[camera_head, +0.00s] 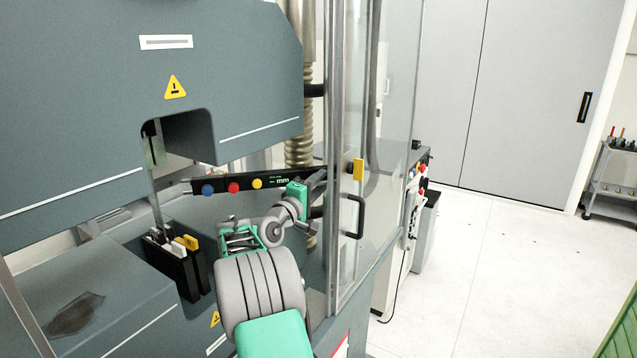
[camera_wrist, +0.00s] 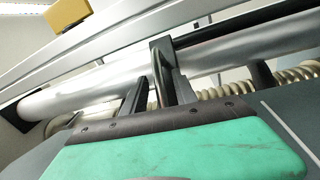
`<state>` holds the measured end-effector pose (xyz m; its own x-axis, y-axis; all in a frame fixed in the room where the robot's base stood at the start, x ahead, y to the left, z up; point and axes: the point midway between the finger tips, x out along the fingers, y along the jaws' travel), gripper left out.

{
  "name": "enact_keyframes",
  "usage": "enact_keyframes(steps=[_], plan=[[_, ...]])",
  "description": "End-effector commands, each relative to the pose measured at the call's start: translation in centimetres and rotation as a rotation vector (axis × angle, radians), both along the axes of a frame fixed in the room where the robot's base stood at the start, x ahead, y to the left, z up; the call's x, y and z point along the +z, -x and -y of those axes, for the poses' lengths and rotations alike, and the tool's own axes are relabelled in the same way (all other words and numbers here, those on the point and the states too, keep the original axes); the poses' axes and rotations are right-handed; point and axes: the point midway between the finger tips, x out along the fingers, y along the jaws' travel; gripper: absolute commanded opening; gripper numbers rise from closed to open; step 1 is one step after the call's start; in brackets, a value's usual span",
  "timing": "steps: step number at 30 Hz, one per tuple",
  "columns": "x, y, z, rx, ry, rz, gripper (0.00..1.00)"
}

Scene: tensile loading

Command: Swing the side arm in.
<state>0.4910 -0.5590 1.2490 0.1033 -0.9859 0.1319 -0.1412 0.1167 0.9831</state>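The side arm (camera_head: 245,182) is a dark bar with blue, red and yellow knobs and a small "mm" readout. In the head view it reaches from the machine's opening on the left to the upright frame on the right. My gripper (camera_head: 314,183) is at the bar's right end, beside the frame. In the wrist view the two dark fingers (camera_wrist: 156,88) stand close together above the green palm, in front of silver tubes.
A clear door with a black handle (camera_head: 357,217) and a yellow tag (camera_head: 358,169) stands right of my gripper. A ribbed hose (camera_head: 300,110) runs behind. A black holder (camera_head: 178,268) with several pieces sits at the lower left. Open floor (camera_head: 490,260) lies right.

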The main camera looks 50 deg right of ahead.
Motion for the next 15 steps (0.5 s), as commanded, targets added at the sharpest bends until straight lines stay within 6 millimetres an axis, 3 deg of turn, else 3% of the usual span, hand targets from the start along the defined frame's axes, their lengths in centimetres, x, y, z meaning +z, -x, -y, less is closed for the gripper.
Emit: enact_keyframes(steps=[2,15], plan=[[-0.02,0.00,-0.03,0.000,0.000,0.000,0.33],[-0.03,0.00,-0.06,0.000,-0.001,0.000,0.00]])
